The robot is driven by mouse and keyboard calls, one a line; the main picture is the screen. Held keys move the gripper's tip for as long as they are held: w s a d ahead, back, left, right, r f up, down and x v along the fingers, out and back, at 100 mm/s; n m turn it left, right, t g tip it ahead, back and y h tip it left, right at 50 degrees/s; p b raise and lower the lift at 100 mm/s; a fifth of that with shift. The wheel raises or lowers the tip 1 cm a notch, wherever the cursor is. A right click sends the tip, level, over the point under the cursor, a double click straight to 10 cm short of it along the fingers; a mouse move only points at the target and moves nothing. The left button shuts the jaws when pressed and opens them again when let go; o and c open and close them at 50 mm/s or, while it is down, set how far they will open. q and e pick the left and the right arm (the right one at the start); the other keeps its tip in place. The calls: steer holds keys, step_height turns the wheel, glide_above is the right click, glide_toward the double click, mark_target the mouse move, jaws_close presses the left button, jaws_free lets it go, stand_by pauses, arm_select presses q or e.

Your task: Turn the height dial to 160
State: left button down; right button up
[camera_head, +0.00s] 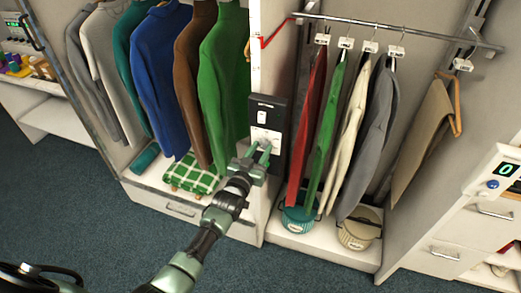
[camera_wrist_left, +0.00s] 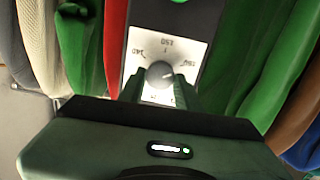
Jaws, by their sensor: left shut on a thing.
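The height dial (camera_wrist_left: 160,74) is a small round grey knob on a white scale plate (camera_wrist_left: 150,45), seen in the left wrist view. The plate's numbers appear upside down: they look like 140 at left, 150 in the middle and 160 at right. I cannot tell surely where the dial points. My left gripper (camera_head: 258,152) reaches the dark control panel (camera_head: 265,116) on the wardrobe's upright. Its two fingers (camera_wrist_left: 160,90) stand on either side of the dial, shut on it. In the head view the fingers cover the dial. My right gripper is not in view.
Hanging shirts, including a green one (camera_head: 226,85), are left of the panel. Trousers, including a red pair (camera_head: 309,125), hang close at right. A green checked cloth (camera_head: 190,175) lies below. At far right is a display reading 0 (camera_head: 506,169). Floor in front is clear.

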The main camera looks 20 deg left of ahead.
arm_select(q)
steer(key=shift+f, duration=0.1)
steer(key=c, duration=1)
jaws_free()
steer(key=shift+s, duration=0.1)
steer(key=s+b, duration=0.1)
steer(key=s, duration=0.6)
steer(key=shift+s+a, duration=0.3)
steer(key=shift+a, duration=0.05)
